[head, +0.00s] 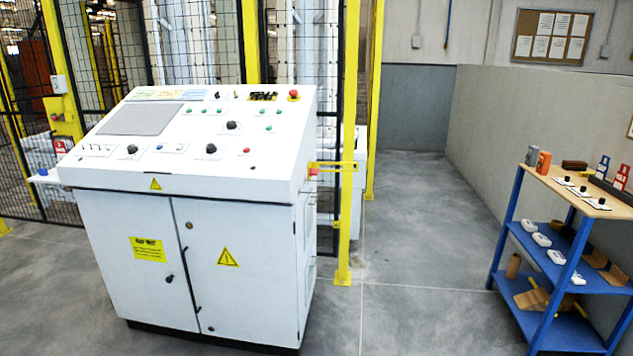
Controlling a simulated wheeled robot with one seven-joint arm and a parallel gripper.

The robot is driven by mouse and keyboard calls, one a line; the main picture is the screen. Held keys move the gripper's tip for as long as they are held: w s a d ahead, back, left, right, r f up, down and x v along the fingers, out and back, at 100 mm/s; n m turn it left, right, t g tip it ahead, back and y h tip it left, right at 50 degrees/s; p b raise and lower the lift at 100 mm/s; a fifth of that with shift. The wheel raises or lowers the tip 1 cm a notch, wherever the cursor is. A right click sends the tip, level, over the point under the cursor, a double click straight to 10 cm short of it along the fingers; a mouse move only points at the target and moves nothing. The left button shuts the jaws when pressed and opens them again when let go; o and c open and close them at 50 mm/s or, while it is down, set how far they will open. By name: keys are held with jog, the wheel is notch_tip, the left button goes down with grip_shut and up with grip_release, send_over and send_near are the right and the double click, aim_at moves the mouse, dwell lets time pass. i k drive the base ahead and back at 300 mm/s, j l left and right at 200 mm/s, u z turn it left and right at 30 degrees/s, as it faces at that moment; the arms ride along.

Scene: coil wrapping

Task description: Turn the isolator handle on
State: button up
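A white control console (190,210) stands at left centre, with a sloped panel of knobs and buttons on top and cabinet doors below. A small red part (313,171) shows at the console's right edge, beside a yellow bar (338,165). It may be the isolator handle, but it is seen edge-on and too small to tell its position. A black door handle (169,278) is on the cabinet front. A red emergency button (293,95) sits at the panel's top right. My gripper is not in view.
A yellow-framed mesh fence (350,120) runs behind the console. A blue shelf rack (553,260) with small items stands at the right, by a grey partition wall (540,120). The grey floor (420,260) between console and rack is clear.

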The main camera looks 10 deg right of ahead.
aim_at(315, 171)
jog(key=i+l+u, duration=0.35)
jog(key=i+l, duration=0.45)
jog(key=i, duration=0.55)
jog(key=i+l+u, duration=0.35)
jog(key=i+l, duration=0.8)
jog(key=i, duration=0.15)
